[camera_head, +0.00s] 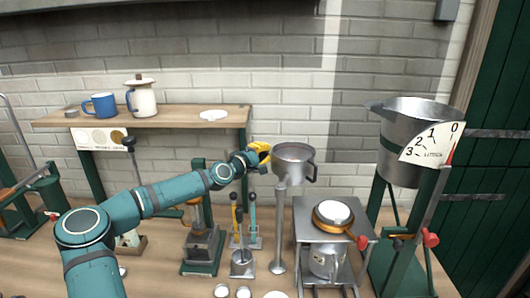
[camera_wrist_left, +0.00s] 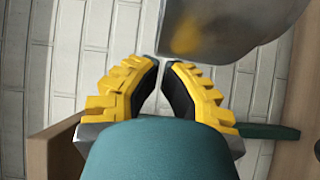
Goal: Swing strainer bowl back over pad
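The grey metal strainer bowl (camera_head: 294,163) sits at the top of an upright metal post (camera_head: 279,230), with a handle on its right side. My left gripper (camera_head: 264,152), with yellow fingers, is at the bowl's left side. In the left wrist view the bowl's wall (camera_wrist_left: 215,30) is just beyond the fingertips (camera_wrist_left: 161,64). The tips are nearly together with nothing between them, and I cannot tell whether they touch the bowl. A round white-topped piece with an orange-brown rim (camera_head: 333,215), which may be the pad, lies on a metal stand right of the post. My right gripper is out of view.
A wooden shelf (camera_head: 170,117) at the back holds a blue mug (camera_head: 101,105) and a white jug (camera_head: 142,99). A large metal vessel with a dial (camera_head: 432,144) stands at the right. Tools with yellow and blue handles (camera_head: 243,225) stand below my left arm.

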